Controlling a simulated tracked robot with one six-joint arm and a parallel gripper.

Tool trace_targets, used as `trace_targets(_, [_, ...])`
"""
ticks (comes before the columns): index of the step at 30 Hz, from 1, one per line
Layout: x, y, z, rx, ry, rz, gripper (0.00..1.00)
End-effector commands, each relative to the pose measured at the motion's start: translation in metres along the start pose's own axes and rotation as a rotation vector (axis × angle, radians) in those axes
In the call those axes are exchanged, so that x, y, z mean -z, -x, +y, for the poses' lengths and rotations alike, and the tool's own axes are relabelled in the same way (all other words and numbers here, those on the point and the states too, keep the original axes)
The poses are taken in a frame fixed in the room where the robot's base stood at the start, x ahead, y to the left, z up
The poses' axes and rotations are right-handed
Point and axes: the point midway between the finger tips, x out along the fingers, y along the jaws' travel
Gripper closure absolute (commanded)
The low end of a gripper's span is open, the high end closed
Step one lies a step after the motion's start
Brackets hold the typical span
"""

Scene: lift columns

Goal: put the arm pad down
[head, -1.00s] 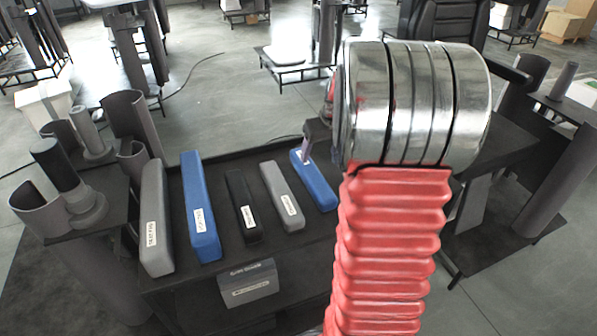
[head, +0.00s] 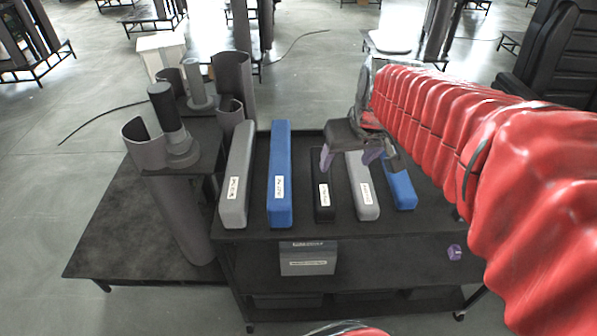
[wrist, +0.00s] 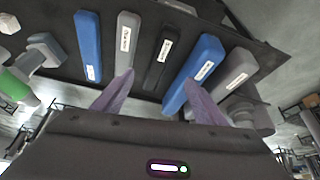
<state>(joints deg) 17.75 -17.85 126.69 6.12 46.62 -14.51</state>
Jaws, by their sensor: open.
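Five padded bars with white labels lie side by side on a black rack shelf (head: 258,228); the labels are too small to read, so I cannot tell which is the arm pad. From the left in the head view they are a long grey pad (head: 238,170), a long blue pad (head: 280,170), a black pad (head: 323,208), a short grey pad (head: 363,185) and a short blue pad (head: 403,190). My gripper (head: 349,156) is open and empty above the black and short grey pads. In the wrist view, its purple fingers (wrist: 159,80) spread either side of the black pad (wrist: 160,60).
A side stand with grey cylinders and curved shells (head: 180,135) adjoins the rack on the left. A black chair (head: 555,55) stands behind right. Open floor lies behind the rack.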

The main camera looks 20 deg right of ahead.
Motion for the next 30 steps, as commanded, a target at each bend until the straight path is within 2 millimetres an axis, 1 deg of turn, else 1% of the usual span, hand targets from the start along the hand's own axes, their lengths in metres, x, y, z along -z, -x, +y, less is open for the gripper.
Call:
trace_targets(1, [-0.009, 0.008, -0.013, 0.005, 0.014, 0.007, 0.35])
trace_targets(3, [-0.021, 0.015, -0.027, 0.011, 0.026, 0.012, 0.35])
trace_targets(9, [-0.060, 0.035, -0.061, 0.029, 0.060, 0.029, 0.35])
trace_targets(15, [-0.100, 0.047, -0.085, 0.047, 0.089, 0.046, 0.35])
trace_targets(18, [-0.114, 0.050, -0.090, 0.053, 0.097, 0.052, 0.35])
trace_targets(22, [-0.123, 0.051, -0.093, 0.056, 0.100, 0.055, 0.35])
trace_targets(30, [-0.123, 0.051, -0.093, 0.056, 0.099, 0.054, 0.35])
